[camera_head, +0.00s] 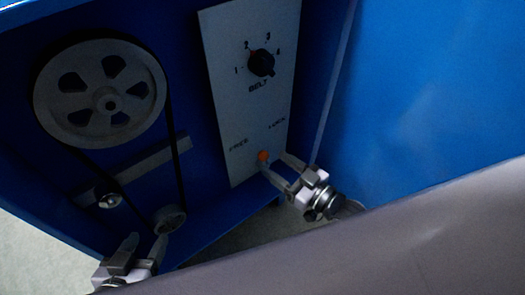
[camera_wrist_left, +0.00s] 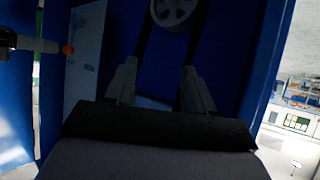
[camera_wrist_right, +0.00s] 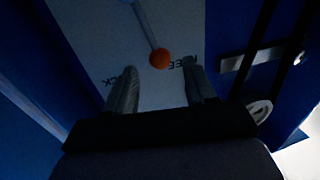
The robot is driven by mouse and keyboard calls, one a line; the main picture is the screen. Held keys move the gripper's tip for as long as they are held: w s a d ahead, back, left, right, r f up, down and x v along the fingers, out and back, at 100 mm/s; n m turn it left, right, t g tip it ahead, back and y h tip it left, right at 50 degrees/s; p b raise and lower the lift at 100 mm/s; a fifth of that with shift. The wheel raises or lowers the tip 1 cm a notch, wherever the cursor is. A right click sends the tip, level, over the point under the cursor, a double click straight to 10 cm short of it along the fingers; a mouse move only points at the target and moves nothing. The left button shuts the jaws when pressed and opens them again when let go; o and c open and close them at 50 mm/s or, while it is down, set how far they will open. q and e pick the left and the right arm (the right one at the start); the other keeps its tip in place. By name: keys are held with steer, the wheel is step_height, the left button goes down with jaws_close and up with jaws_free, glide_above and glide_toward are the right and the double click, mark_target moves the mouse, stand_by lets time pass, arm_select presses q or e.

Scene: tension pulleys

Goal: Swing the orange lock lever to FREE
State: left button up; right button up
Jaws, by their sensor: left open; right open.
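The lock lever's orange knob (camera_head: 263,156) stands at the lower part of the white panel, below the FREE (camera_head: 238,145) and LOCK (camera_head: 277,126) labels. My left gripper (camera_head: 145,243) is open and empty near the small lower pulley.
A large grey pulley (camera_head: 85,108) and small pulley (camera_head: 168,219) carry a dark belt on the blue housing. A grey bar (camera_head: 145,165) crosses behind the belt. A black BELT dial (camera_head: 261,63) is higher on the panel. A blue wall (camera_head: 440,90) stands at right.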

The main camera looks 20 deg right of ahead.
mark_target(261, 160)
steer(key=b+x, duration=0.1)
steer(key=x, duration=0.3)
steer(key=shift+w+a, duration=0.15)
steer(key=shift+w, duration=0.05)
steer(key=shift+w+a, duration=0.1)
steer(key=shift+w, duration=0.1)
arm_select(q)
steer(key=shift+w+d+r+h, duration=0.3)
steer(key=shift+d+r, duration=0.1)
steer(key=shift+d, duration=0.15)
arm_select(e)
steer(key=shift+w, duration=0.1)
